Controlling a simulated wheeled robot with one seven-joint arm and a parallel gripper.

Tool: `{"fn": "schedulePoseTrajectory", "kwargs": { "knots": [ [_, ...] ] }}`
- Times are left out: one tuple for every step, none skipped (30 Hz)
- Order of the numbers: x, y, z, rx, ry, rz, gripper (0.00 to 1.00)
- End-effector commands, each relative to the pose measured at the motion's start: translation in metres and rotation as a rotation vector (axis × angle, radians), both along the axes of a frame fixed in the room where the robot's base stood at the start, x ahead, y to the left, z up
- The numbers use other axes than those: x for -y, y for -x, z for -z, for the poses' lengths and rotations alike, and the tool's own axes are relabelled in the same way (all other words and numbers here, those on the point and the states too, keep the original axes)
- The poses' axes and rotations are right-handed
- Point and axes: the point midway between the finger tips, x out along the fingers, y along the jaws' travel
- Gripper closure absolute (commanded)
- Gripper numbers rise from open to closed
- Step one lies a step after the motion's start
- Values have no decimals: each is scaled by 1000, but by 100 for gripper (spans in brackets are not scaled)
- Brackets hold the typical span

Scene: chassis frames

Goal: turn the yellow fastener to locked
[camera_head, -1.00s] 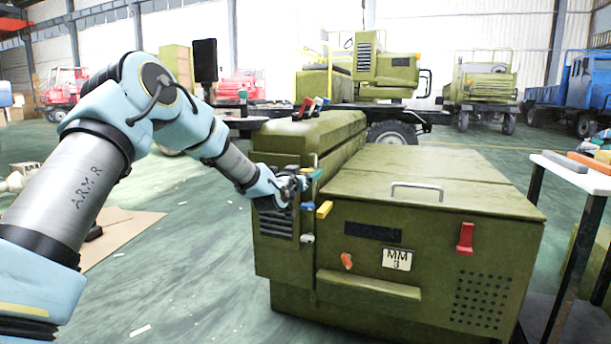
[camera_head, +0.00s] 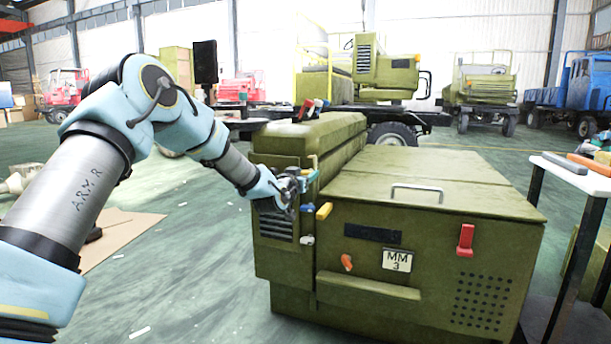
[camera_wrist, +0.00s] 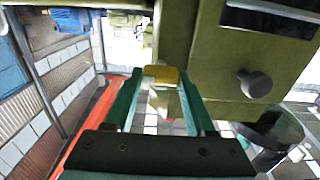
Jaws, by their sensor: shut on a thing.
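The yellow fastener (camera_head: 324,210) is a small yellow handle at the near left corner of the green chassis box (camera_head: 430,215). In the wrist view a yellow piece (camera_wrist: 161,75) lies between the fingertips of my gripper (camera_wrist: 160,82), and I take it to be this fastener. My gripper (camera_head: 305,187) reaches in from the left against the box's side. Its two teal fingers are shut on the yellow piece. In the head view the contact is partly hidden by the wrist and fingers. The fastener's exact angle is hard to tell.
A red handle (camera_head: 466,240) and an orange handle (camera_head: 346,262) sit on the box's front. A white fitting (camera_head: 307,240) is just below my gripper. A dark knob (camera_wrist: 255,84) is close to the right finger. A table (camera_head: 575,172) stands right; the floor at left is mostly open.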

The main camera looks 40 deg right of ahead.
Motion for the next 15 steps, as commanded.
{"fn": "schedulePoseTrajectory", "kwargs": {
  "knots": [
    [0,0,0,0,0,0,100],
    [0,0,0,0,0,0,100],
    [0,0,0,2,-1,0,100],
    [0,0,0,3,-2,0,100],
    [0,0,0,5,-3,0,100],
    [0,0,0,10,-6,0,100],
    [0,0,0,15,-10,0,100],
    [0,0,0,21,-14,1,100],
    [1,1,0,32,-19,1,100],
    [1,1,0,41,-25,1,100],
    [1,1,0,52,-32,2,100],
    [1,1,0,68,-42,1,100],
    [1,1,0,81,-51,1,100],
    [1,2,0,97,-61,2,100],
    [1,2,0,120,-76,2,100]
  ]
}}
